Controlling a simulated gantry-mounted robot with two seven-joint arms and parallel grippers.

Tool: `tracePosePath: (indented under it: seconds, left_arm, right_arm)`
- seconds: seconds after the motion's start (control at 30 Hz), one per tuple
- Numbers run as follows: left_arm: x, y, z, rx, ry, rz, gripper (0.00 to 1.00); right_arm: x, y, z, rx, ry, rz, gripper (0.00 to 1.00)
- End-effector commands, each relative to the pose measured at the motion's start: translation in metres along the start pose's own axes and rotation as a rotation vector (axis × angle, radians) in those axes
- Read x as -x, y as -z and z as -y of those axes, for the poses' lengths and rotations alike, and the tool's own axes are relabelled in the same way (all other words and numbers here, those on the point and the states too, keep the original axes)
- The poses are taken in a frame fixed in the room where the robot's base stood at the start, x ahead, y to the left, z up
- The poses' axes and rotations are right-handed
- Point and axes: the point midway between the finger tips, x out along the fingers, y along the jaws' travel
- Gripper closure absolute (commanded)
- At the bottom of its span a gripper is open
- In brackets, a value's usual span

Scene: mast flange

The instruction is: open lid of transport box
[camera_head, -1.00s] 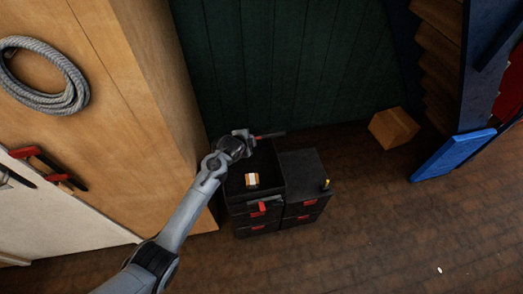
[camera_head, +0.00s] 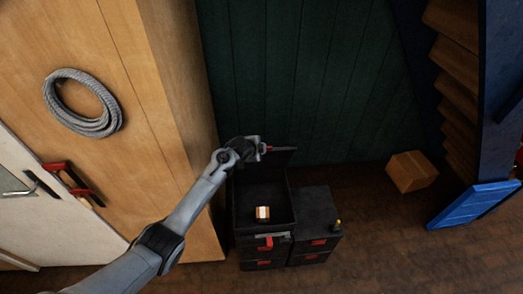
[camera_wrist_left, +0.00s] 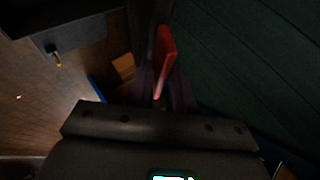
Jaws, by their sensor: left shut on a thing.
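The black transport box (camera_head: 291,212) stands on the floor against the green wall, atop black drawers with red handles. Its lid (camera_head: 284,157) is up at the back, and the inside of the box shows. A small orange and white package (camera_head: 262,212) lies inside. My left gripper (camera_head: 263,148) is at the upper left of the raised lid, shut on its red handle. The red handle (camera_wrist_left: 166,58) also shows in the left wrist view, at the gripper's fingers (camera_wrist_left: 160,88); that view is dark. My right gripper is not in view.
A second black drawer unit (camera_head: 315,205) with a small yellow item on top stands right beside the box. A wooden cabinet (camera_head: 165,90) is close on the left. A cardboard box (camera_head: 411,171) and a blue panel (camera_head: 475,203) lie farther right. The brick floor in front is clear.

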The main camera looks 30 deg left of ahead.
Motion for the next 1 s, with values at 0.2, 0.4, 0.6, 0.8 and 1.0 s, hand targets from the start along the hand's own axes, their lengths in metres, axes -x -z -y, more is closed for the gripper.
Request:
tracePosePath:
  seconds: [0.2,0.4,0.6,0.8,1.0]
  left_arm:
    - [-0.001,-0.002,-0.001,0.002,0.0,0.002,0.64]
    - [-0.001,-0.001,-0.001,0.001,-0.001,0.002,0.64]
    - [0.006,-0.001,-0.001,0.0,-0.001,0.001,0.64]
    - [0.026,-0.001,-0.001,-0.001,0.0,0.001,0.64]
    - [0.055,-0.002,-0.001,-0.001,0.0,0.002,0.64]
  right_arm:
    - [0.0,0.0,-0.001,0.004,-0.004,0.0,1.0]
    - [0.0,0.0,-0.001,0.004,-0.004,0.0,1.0]
    - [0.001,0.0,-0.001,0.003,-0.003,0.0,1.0]
    - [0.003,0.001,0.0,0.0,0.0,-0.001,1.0]
    - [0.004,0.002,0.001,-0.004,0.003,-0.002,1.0]
